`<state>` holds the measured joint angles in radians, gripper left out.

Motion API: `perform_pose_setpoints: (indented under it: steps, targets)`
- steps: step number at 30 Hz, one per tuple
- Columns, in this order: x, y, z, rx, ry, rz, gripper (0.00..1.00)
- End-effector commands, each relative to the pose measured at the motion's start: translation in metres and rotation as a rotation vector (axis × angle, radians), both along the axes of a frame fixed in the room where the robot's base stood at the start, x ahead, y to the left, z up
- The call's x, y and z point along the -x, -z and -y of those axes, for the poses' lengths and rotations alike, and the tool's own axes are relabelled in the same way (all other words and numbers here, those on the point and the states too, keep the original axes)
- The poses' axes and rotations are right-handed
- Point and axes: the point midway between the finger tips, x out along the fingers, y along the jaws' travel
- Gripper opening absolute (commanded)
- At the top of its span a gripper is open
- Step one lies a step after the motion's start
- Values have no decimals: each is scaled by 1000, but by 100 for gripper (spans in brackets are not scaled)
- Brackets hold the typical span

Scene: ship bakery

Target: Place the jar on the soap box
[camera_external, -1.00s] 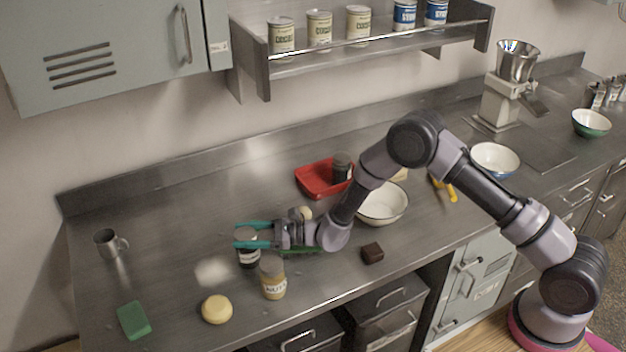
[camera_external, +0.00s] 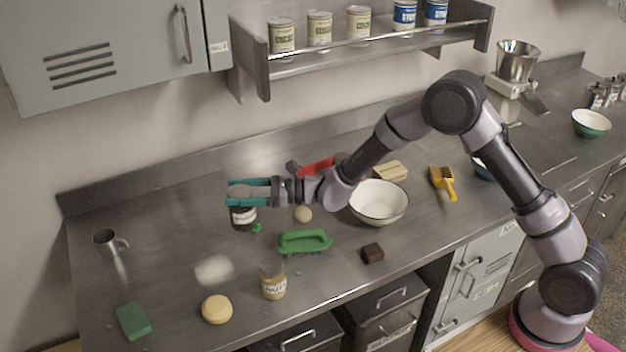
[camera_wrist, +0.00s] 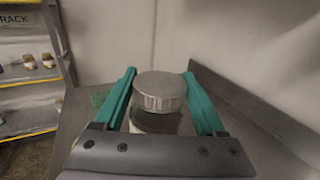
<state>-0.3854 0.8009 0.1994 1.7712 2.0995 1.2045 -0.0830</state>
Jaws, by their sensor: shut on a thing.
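My gripper (camera_external: 232,192), with teal fingers, is shut on a dark jar (camera_external: 243,218). The jar hangs below the fingers, looks upright, and is in the left-centre of the counter. In the wrist view its silver lid (camera_wrist: 160,90) is between the two teal fingers (camera_wrist: 160,100). A pale tan block-like box (camera_external: 390,171), which may be the soap box, lies behind the white bowl, well to the right of my gripper. I cannot read any label on it.
A red tray (camera_external: 318,166) is partly hidden by my arm. A white bowl (camera_external: 379,203), green brush (camera_external: 305,242), nuts jar (camera_external: 273,281), yellow scoop (camera_external: 443,182) and dark brown block (camera_external: 372,253) stand around.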

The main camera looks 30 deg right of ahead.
Motion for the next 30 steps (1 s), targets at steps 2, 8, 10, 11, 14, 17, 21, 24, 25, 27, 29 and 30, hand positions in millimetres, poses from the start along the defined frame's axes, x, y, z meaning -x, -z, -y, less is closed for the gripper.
perform_pose_setpoints:
  steps: [2, 8, 10, 11, 14, 17, 21, 24, 25, 27, 29, 30]
  targets:
    - [0, -20, 0, -2, 0, 5, 0]
    - [-11, -37, 15, 0, 24, 0, 0]
    - [-19, -37, 27, 0, 42, 0, 0]
    - [-23, -37, 32, 0, 51, 0, 0]
    - [-36, -37, 53, 0, 83, 0, 0]
    - [-52, -37, 80, 0, 123, 1, 0]
    - [-80, -37, 133, -1, 201, 0, 0]
    - [-100, -37, 181, 0, 268, 0, 0]
    - [-106, -36, 196, 0, 289, 1, 0]
    - [-118, -37, 232, 1, 338, 2, 0]
    - [-127, -37, 262, 1, 380, 2, 0]
    - [-132, -37, 283, 1, 408, 2, 0]
